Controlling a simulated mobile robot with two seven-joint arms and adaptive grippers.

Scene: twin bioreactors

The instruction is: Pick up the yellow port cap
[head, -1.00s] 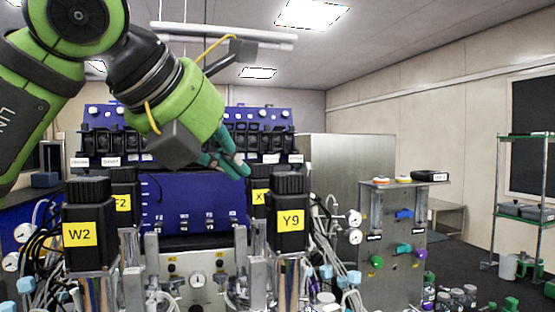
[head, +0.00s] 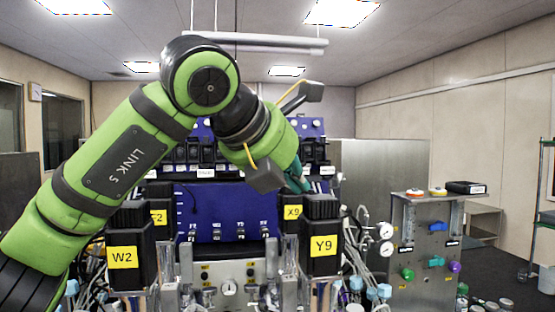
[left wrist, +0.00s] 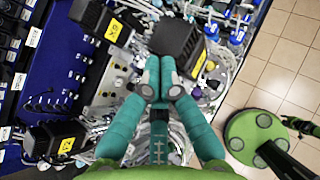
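A small yellow-orange cap (head: 438,191) lies on top of the steel cabinet at the right in the head view. It is too small to tell for sure that it is the yellow port cap. My left gripper (head: 303,183) is up behind the Y9 block, well to the left of that cabinet and apart from the cap. In the left wrist view its teal fingers (left wrist: 159,80) are together at the tips, with nothing visible between them. No yellow cap can be made out in the left wrist view. My right gripper does not show.
The black Y9 block (head: 322,238) stands close to my left gripper, the W2 block (head: 126,252) further left. An orange-red cap (head: 415,193) and a black box (head: 466,187) share the cabinet top. The steel cabinet (head: 420,240) has coloured knobs. Tubing crowds the bench.

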